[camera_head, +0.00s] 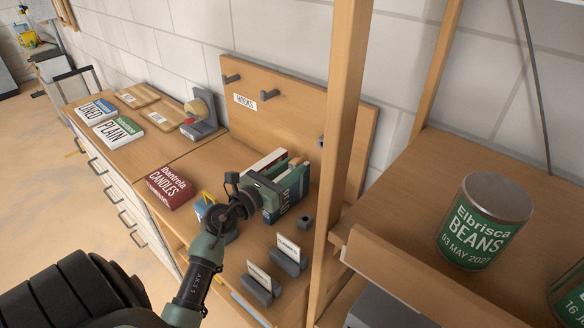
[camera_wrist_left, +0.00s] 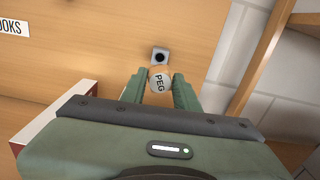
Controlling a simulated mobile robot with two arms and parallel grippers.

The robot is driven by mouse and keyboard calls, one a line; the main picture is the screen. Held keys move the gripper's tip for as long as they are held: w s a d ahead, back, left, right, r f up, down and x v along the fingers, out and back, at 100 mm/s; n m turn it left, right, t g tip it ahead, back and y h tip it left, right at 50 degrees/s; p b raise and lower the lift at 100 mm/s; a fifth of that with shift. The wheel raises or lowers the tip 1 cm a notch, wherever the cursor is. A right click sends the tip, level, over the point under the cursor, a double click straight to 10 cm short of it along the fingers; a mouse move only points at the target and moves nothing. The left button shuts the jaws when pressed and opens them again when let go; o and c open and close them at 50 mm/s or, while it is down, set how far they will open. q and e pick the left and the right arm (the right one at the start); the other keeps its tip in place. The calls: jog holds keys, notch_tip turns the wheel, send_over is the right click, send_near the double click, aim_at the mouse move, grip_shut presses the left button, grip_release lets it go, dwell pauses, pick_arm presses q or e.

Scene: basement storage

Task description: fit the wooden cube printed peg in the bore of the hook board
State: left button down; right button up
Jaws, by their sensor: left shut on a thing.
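The hook board (camera_head: 290,105) is a large wooden panel leaning along the wall, with a "HOOKS" label and grey hooks. In the left wrist view the board (camera_wrist_left: 105,45) fills the background. Its bore (camera_wrist_left: 160,56) is a dark round hole in a small grey square collar. My left gripper (camera_head: 272,196) is over the bench, in front of the board. The peg appears just below the bore; the remaining gap is unclear. My right gripper is not in view.
Books (camera_head: 290,188) stand beside my left gripper. A wooden shelf post (camera_head: 345,130) rises to the right. A beans can (camera_head: 484,222) stands on the right shelf.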

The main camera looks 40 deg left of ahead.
aim_at(305, 156)
pick_arm(q)
jog(key=shift+n+p, duration=0.3)
jog(key=shift+w, duration=0.75)
jog(key=w, duration=0.2)
jog(key=shift+w+d+p, duration=0.15)
jog(key=shift+w+p, duration=0.15)
jog(key=shift+p, duration=0.05)
jog(key=shift+w+f, duration=0.1)
jog(key=shift+w, duration=0.7)
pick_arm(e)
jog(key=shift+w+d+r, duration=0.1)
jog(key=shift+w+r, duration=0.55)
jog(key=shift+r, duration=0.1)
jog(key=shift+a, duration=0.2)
pick_arm(q)
jog(key=shift+n, duration=0.3)
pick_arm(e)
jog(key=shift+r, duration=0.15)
